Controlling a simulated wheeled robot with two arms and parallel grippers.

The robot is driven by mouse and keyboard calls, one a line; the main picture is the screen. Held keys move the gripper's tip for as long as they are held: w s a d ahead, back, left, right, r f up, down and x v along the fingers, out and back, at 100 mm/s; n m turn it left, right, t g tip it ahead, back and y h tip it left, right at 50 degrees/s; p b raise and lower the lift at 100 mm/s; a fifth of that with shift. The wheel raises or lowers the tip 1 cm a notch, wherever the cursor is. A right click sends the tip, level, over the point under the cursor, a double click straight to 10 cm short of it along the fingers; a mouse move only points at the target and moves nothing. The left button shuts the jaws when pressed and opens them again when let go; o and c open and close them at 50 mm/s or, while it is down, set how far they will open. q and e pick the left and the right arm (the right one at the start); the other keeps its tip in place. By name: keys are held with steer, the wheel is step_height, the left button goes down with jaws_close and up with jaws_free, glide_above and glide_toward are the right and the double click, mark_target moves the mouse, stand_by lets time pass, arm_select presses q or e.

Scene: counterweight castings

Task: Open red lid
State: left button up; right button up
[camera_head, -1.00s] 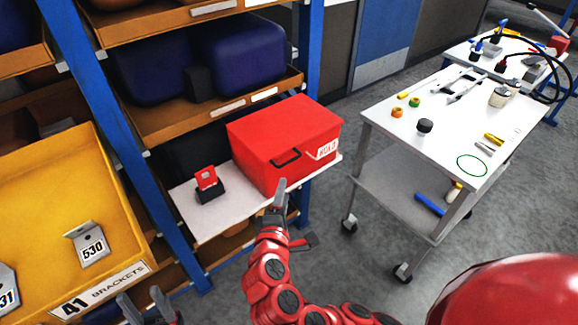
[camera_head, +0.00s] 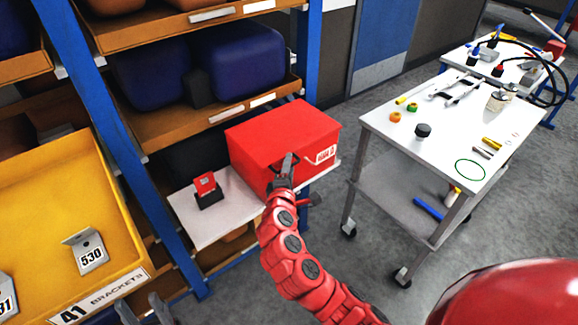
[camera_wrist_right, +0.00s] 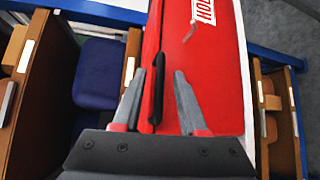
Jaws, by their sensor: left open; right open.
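A red box with a closed red lid (camera_head: 281,128) sits on a white shelf board in the rack. A dark handle (camera_wrist_right: 156,88) is on the box's front. My right gripper (camera_head: 289,170) is in front of the box at the handle, with its fingers open. In the right wrist view my right gripper (camera_wrist_right: 158,88) has one finger on each side of the handle, not closed on it. In the head view the gripper hides much of the handle. My left gripper (camera_head: 143,306) is open and empty at the bottom edge, only its fingertips showing.
A small red-and-black item (camera_head: 207,190) stands on the white board (camera_head: 225,221) left of the box. A yellow bin (camera_head: 60,190) with number tags is at the left. A white cart (camera_head: 390,140) with tools stands right, with grey floor between.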

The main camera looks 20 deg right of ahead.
jaws_close()
stand_by(1.3)
